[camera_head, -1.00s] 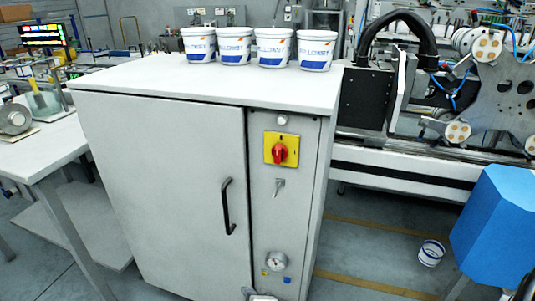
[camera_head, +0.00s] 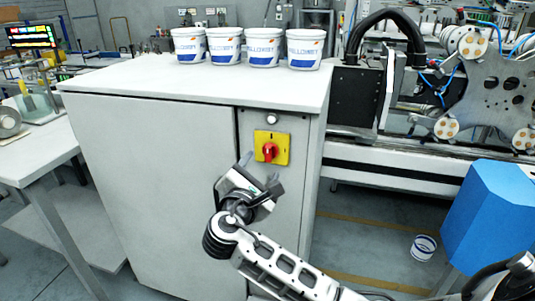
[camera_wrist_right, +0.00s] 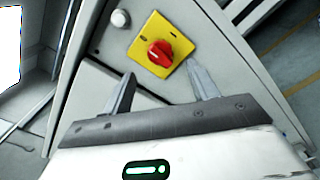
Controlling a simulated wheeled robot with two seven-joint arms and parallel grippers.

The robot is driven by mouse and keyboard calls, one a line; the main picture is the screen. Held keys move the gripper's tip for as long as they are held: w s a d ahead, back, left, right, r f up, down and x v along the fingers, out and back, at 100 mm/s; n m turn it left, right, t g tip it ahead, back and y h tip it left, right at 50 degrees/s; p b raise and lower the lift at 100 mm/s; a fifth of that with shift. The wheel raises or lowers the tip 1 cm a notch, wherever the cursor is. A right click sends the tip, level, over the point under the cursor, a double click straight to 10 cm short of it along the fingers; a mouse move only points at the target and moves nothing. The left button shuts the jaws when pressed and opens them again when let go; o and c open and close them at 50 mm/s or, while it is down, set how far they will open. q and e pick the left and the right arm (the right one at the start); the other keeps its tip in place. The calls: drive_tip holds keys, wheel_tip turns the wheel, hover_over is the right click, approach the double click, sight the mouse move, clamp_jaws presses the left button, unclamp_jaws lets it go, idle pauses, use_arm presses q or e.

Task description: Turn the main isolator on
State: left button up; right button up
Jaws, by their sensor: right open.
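The main isolator is a red rotary knob (camera_head: 270,151) on a yellow plate (camera_head: 284,137), on the narrow right panel of a grey cabinet. In the right wrist view the knob (camera_wrist_right: 160,54) is beyond the fingertips, with the yellow plate (camera_wrist_right: 151,27) behind it. My right gripper (camera_head: 261,168) is open and empty, just below and in front of the knob, apart from it. In the wrist view its two fingers (camera_wrist_right: 165,80) stand wide apart. My arm hides the cabinet's handle, toggle and gauge. My left gripper is not in view.
The cabinet (camera_head: 160,160) has several white tubs (camera_head: 262,47) along the back of its top. A round pale button (camera_head: 272,118) is above the plate. A blue box-like object (camera_head: 495,220) and a small tub (camera_head: 423,247) on the floor are at right.

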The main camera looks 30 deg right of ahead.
sight(268, 156)
drive_tip(key=x, duration=0.6)
drive_tip(key=shift+w+d, duration=0.15)
drive_tip(key=c, duration=1)
